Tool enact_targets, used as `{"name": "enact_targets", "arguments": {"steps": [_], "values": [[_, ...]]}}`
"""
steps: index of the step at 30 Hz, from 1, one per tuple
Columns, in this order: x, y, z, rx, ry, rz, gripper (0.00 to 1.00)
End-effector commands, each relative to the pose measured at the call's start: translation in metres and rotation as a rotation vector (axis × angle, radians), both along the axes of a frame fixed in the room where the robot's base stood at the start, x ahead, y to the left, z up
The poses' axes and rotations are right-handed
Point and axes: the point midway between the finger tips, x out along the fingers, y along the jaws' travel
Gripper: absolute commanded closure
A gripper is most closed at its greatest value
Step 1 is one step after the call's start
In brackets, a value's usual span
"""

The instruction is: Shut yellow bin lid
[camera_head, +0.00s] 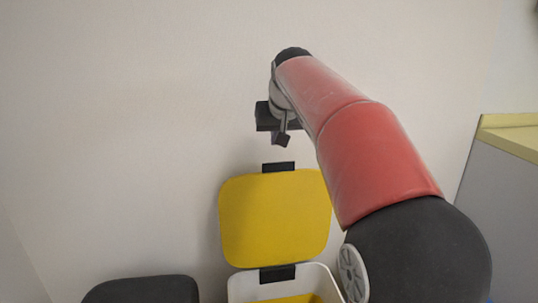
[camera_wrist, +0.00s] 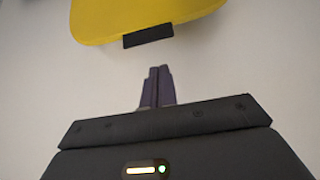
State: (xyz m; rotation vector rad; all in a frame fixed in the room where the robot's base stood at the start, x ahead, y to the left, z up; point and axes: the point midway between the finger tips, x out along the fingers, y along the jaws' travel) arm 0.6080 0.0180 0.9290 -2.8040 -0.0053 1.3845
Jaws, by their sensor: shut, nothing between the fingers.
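The yellow bin lid (camera_head: 275,217) stands upright and open against the wall, behind the white bin (camera_head: 240,289). A black tab (camera_head: 278,167) sticks up from the lid's top edge, and a black hinge (camera_head: 277,274) joins it to the bin. My gripper (camera_head: 283,141) is above the lid's top edge, apart from it, and my arm covers part of the lid's right side. In the wrist view my gripper (camera_wrist: 158,70) is shut and empty, with its fingertips just short of the black tab (camera_wrist: 148,35) on the yellow lid (camera_wrist: 140,15).
A dark grey lid or seat (camera_head: 142,290) stands left of the bin at the bottom edge. A grey cabinet with a yellowish top (camera_head: 515,135) is at the right. The plain wall (camera_head: 130,120) is close behind the lid. The space left of my gripper is clear.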

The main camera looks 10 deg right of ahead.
Motion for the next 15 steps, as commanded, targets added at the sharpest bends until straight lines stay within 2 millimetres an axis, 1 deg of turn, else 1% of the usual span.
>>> {"name": "enact_targets", "arguments": {"steps": [1,3,7,11,15], "values": [[0.010,0.003,0.003,-0.007,-0.006,0.001,1.00],[0.018,0.006,0.005,-0.013,-0.012,0.002,1.00],[0.027,0.008,0.002,-0.016,-0.016,0.003,1.00],[0.037,0.008,-0.012,-0.016,-0.014,0.003,1.00],[0.055,0.008,-0.035,-0.017,-0.013,0.002,1.00]]}}
